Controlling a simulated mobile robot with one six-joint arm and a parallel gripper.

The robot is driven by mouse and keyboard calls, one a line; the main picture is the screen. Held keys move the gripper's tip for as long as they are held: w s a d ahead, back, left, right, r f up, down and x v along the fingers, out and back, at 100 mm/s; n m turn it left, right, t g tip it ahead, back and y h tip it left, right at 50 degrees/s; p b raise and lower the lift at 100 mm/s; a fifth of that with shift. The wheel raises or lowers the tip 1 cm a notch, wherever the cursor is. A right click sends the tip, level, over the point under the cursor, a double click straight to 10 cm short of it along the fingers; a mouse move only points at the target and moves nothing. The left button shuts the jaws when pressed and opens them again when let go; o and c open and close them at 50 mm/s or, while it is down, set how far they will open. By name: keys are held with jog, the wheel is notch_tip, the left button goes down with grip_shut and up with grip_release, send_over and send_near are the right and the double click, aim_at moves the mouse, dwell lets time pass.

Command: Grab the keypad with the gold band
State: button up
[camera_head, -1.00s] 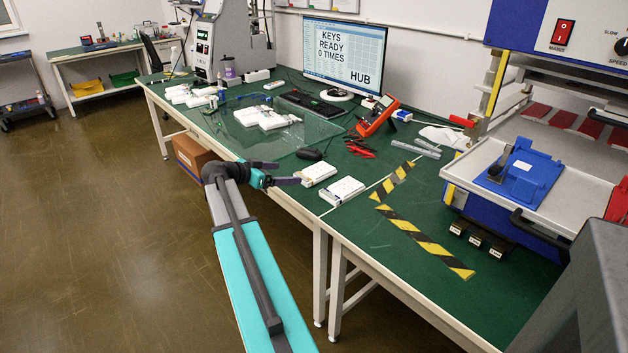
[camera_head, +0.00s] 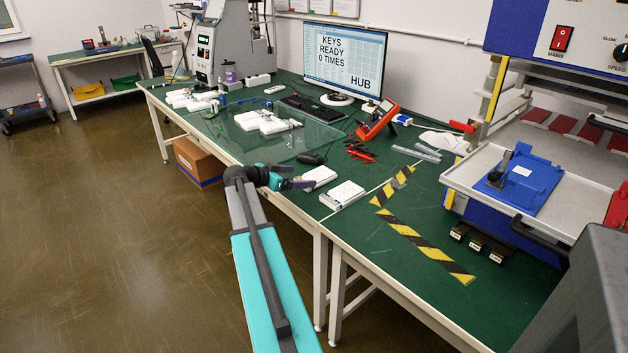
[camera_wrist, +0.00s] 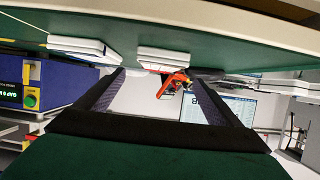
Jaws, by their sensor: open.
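Two white keypads lie side by side near the front edge of the green table, a farther one (camera_head: 319,176) and a nearer one (camera_head: 343,195). No gold band can be made out on either. My gripper (camera_head: 294,176) is open and empty at the table's front edge, just left of the farther keypad, and partly overlaps its left end in the head view. In the wrist view, which is upside down, my gripper (camera_wrist: 160,80) has its fingers spread with the farther keypad (camera_wrist: 164,56) ahead between them. The nearer keypad (camera_wrist: 78,45) is left of the left finger.
More white devices (camera_head: 268,122) lie farther left by a clear sheet. A black mouse (camera_head: 312,158) and an orange meter (camera_head: 377,120) are behind the keypads. Striped tape (camera_head: 425,248) and a press with a blue fixture (camera_head: 522,178) are at right.

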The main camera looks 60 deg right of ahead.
aim_at(311, 178)
jog(key=shift+x, duration=1.1)
jog(key=shift+d+f, duration=0.1)
jog(key=shift+d, duration=0.05)
jog(key=shift+f+p+x, duration=0.2)
jog(key=shift+p+x, duration=0.3)
jog(key=shift+x, duration=1.95)
jog(key=shift+w, duration=0.1)
jog(key=c, duration=1.2)
jog(key=shift+r, duration=0.15)
jog(key=shift+c, duration=0.2)
jog(key=shift+r, duration=0.8)
jog(key=shift+r+b, duration=0.3)
jog(key=shift+r, duration=0.6)
jog(key=s+a, duration=0.2)
jog(key=a, duration=0.3)
jog(key=s+a+r+b, duration=0.1)
jog(key=s+a, duration=0.1)
jog(key=a, duration=0.3)
jog(key=s+a, duration=0.2)
jog(key=a, duration=0.2)
jog(key=shift+s+a+r+b, duration=0.2)
jog(key=shift+a+b, duration=0.1)
jog(key=shift+a, duration=0.1)
